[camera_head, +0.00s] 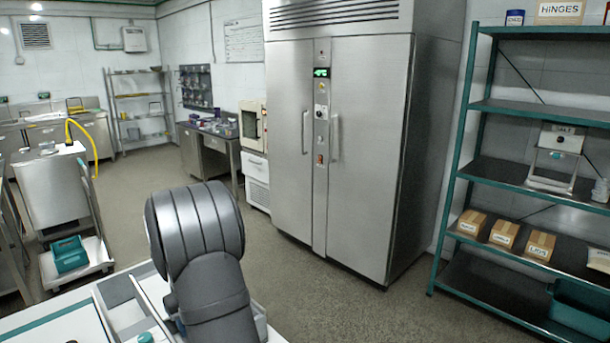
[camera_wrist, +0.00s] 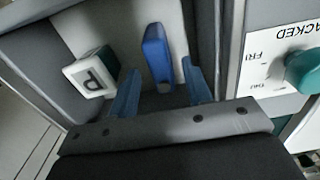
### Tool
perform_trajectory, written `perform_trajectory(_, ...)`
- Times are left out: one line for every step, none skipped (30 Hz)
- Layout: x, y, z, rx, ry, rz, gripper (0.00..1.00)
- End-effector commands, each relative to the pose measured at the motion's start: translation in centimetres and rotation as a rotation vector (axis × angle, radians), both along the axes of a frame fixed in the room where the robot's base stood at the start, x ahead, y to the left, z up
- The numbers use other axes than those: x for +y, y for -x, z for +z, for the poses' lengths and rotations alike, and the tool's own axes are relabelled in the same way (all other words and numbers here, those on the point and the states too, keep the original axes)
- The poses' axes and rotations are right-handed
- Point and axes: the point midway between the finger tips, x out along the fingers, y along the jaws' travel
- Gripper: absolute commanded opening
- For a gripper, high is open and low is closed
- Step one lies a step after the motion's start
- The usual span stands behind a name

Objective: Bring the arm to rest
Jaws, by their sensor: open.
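My gripper (camera_wrist: 160,70) shows in the wrist view with its two blue fingers apart. A blue upright object (camera_wrist: 157,52) stands in line with the gap between the fingers, with space visible on both sides; I cannot tell how far beyond the tips it is. In the head view my grey arm rises at the bottom centre over the bench (camera_head: 50,325), and my gripper is hidden there.
A white panel reading "ACKED" (camera_wrist: 268,45) with a teal knob (camera_wrist: 303,71) is at right. A steel cabinet (camera_head: 370,150) and shelving (camera_head: 540,105) stand beyond the bench.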

Motion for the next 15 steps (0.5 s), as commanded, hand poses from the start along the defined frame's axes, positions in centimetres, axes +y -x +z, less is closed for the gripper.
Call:
perform_trajectory(0.0, 0.1, -1.2, 0.004, 0.002, 0.0, 0.45)
perform_trajectory(0.0, 0.1, -1.8, 0.004, 0.002, 0.0, 0.45)
perform_trajectory(-0.1, 0.1, -2.6, 0.004, 0.003, 0.0, 0.45)
perform_trajectory(-0.1, 0.1, -3.2, 0.004, 0.003, 0.0, 0.45)
perform_trajectory(-0.1, 0.1, -3.8, 0.004, 0.002, 0.0, 0.45)
perform_trajectory(-0.1, 0.1, -4.6, 0.004, 0.003, 0.0, 0.45)
perform_trajectory(0.0, 0.0, -4.0, -0.003, -0.001, 0.0, 0.45)
perform_trajectory(0.1, -0.1, -3.1, -0.004, -0.003, 0.0, 0.45)
perform_trajectory(0.1, -0.1, -2.1, -0.006, -0.003, 0.0, 0.45)
perform_trajectory(0.0, -0.1, -1.6, -0.004, -0.003, 0.0, 0.45)
perform_trajectory(0.0, -0.1, -0.9, -0.006, -0.003, 0.0, 0.45)
perform_trajectory(0.0, -0.1, -0.1, -0.004, -0.003, 0.0, 0.45)
perform_trajectory(0.0, -0.1, 0.5, -0.004, -0.003, 0.0, 0.45)
perform_trajectory(0.0, -0.1, 1.1, -0.004, -0.003, 0.0, 0.45)
perform_trajectory(0.0, -0.1, 1.9, -0.004, -0.003, 0.0, 0.45)
